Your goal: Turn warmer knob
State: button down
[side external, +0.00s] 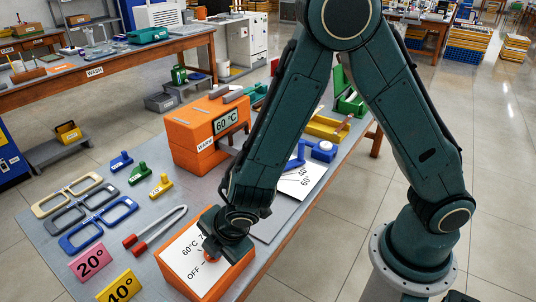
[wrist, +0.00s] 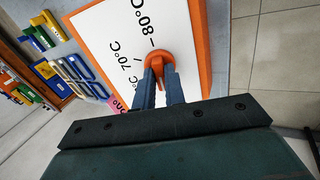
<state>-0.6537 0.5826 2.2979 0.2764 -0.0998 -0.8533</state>
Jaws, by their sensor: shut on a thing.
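The warmer knob (wrist: 157,57) is a round orange knob on a white dial panel (wrist: 115,20) with an orange rim. The wrist view shows "70°C" and "80°C" marks near it. In the side view the dial box (side external: 186,266) is at the table's front corner, with "60°C" and "OFF" readable and the knob (side external: 209,256) partly hidden by my gripper (side external: 212,246). My gripper (wrist: 160,74) points down at the panel, its two blue-grey fingers shut on the knob. The orange warmer (side external: 190,125) stands farther back, its display (side external: 227,119) reading 60 °C.
Left of the dial box lie red-tipped tongs (side external: 156,229), a pink "20°" card (side external: 90,260) and a yellow "40°" card (side external: 117,287). A grey plate (side external: 270,222) and white card lie to the right.

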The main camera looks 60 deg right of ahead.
jog(key=shift+n, duration=0.5)
jog(key=c, duration=1.5)
grip_release()
jog(key=shift+o, duration=0.2)
jog(key=shift+r, duration=0.15)
jog(key=v, duration=1.3)
jog(key=shift+s+r, duration=0.2)
jog(key=shift+r, duration=0.05)
